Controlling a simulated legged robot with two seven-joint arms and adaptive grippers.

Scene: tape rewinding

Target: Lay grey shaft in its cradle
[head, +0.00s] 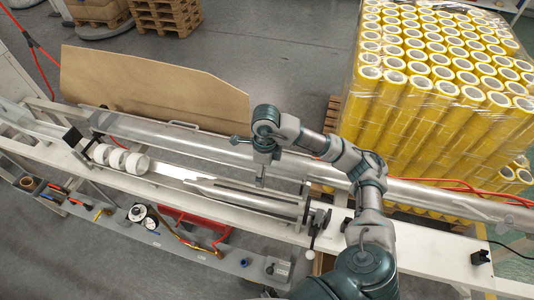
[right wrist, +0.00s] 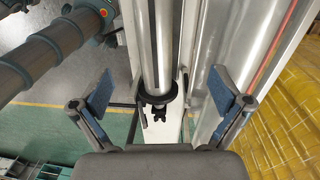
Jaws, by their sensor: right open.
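The grey shaft (head: 245,202) is a long, smooth, silvery bar lying along the white bench in the head view. Its right end meets a dark bracket (head: 306,214). In the right wrist view the shaft (right wrist: 156,45) runs down the picture to a black collar (right wrist: 158,98). My right gripper (head: 261,182) points down above the shaft. In its wrist view the gripper (right wrist: 161,90) is open, with one blue-padded finger on each side of the shaft, apart from it. I cannot make out clearly which part is the cradle. My left gripper is not in view.
White rolls (head: 120,159) sit on the bench to the left. A long metal tube (head: 210,138) runs behind the shaft. A brown board (head: 150,90) stands at the back. Wrapped yellow rolls (head: 415,90) are stacked at right. Small tools lie along the bench's front edge.

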